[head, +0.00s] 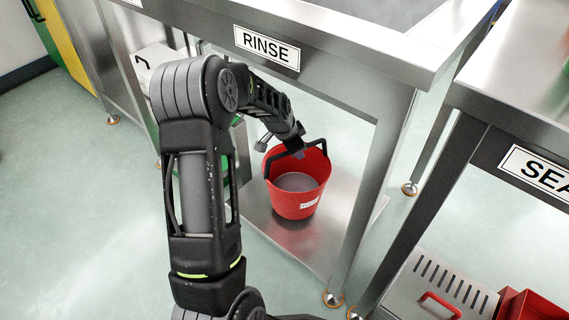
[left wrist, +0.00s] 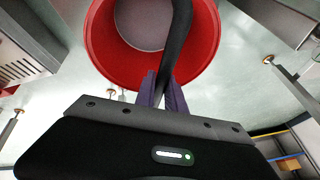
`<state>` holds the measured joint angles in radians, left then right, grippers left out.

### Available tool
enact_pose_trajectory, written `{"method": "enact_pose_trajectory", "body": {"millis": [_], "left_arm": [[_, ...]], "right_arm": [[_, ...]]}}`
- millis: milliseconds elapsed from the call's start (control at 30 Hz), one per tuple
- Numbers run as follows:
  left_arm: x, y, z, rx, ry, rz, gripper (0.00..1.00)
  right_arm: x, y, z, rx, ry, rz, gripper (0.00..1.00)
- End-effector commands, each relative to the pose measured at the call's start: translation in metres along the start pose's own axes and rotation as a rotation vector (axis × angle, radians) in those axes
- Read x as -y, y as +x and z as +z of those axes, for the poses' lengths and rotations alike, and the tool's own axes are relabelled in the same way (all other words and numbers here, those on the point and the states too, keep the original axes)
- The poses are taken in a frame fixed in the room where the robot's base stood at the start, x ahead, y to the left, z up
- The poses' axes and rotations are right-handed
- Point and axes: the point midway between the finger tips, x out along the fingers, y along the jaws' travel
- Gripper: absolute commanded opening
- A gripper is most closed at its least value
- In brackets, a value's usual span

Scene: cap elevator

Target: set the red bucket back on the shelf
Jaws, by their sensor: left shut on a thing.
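The red bucket (head: 312,207) hangs or stands upright over the lower metal shelf (head: 320,252) under the RINSE table; I cannot tell whether its base touches the shelf. Its black handle (head: 318,143) is raised. My left gripper (head: 299,153) is shut on this handle above the bucket's rim. In the left wrist view the fingers of my left gripper (left wrist: 161,92) close around the black handle (left wrist: 180,35), with the red bucket (left wrist: 105,52) beyond them. My right gripper is not in view.
The RINSE table's top (head: 360,50) overhangs the shelf, and its front leg (head: 372,185) stands right of the bucket. Another table (head: 515,85) stands at the right, with a slotted metal box (head: 455,285) and a red bin (head: 530,305) below. Open floor (head: 90,220) lies left.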

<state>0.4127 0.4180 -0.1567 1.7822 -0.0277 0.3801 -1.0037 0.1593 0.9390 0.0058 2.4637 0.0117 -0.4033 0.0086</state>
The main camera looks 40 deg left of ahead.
Motion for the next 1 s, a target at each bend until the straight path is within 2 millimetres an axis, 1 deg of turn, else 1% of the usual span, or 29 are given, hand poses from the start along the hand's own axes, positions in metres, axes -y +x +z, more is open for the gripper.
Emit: {"method": "enact_pose_trajectory", "body": {"millis": [33,100,233,500,567,800,1000], "left_arm": [[0.004,0.002,-0.008,-0.006,0.001,-0.006,0.00],[0.007,0.003,-0.012,-0.006,0.001,-0.005,0.00],[0.008,0.004,-0.014,-0.005,0.000,-0.005,0.00],[0.008,0.005,-0.013,-0.005,-0.001,-0.005,0.00],[0.007,0.009,-0.012,-0.005,-0.001,-0.005,0.00],[0.001,0.034,-0.001,-0.005,-0.001,-0.004,0.00],[0.001,0.035,-0.001,-0.005,0.000,-0.005,0.00]], "right_arm": [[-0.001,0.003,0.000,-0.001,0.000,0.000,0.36],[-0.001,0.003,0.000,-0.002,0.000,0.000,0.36],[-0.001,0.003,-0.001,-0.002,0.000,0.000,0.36],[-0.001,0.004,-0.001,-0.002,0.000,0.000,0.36],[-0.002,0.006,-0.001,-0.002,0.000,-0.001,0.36],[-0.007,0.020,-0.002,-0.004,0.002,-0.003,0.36],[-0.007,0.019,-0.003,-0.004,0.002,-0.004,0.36]]}}
